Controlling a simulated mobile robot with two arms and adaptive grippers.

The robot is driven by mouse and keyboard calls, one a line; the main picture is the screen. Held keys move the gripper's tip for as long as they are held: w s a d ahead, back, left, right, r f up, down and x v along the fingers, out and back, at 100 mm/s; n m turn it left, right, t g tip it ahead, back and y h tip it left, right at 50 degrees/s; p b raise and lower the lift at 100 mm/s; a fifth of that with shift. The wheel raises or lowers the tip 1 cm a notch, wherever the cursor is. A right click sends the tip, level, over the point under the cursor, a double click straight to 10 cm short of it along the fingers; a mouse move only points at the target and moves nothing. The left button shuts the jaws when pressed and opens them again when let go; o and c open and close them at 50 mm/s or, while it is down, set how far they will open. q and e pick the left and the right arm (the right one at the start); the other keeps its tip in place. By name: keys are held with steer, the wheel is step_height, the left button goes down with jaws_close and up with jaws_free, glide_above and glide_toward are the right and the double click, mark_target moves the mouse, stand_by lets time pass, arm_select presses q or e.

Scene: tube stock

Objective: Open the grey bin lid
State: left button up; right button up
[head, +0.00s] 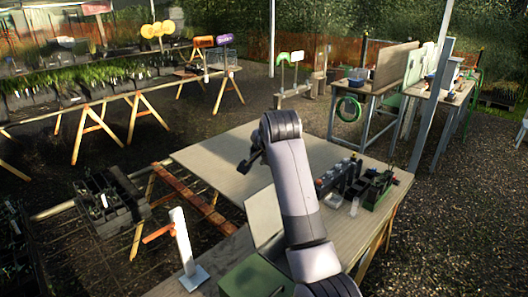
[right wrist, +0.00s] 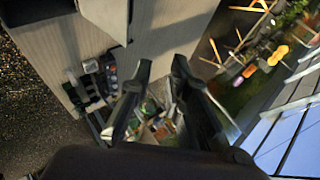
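No clearly recognisable grey bin lid shows. A pale grey-beige panel (head: 263,217) stands near the table's front, just behind a green box (head: 255,277); I cannot tell whether it is the lid. A pale grey block-like piece (right wrist: 106,14) shows at the top of the right wrist view, cut off by the edge. My right gripper (head: 248,163) is above the wooden table, beyond the panel, touching nothing I can see. In the right wrist view its two fingers (right wrist: 162,66) are apart with nothing held between them. My left gripper is out of view.
The wooden table (head: 215,160) is bare at its back left. A dark rack with small items (head: 340,177) and a green-black device (head: 378,187) stand at its right. A white post with an orange arm (head: 182,240) stands at the front left.

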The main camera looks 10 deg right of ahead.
steer(key=v, duration=0.5)
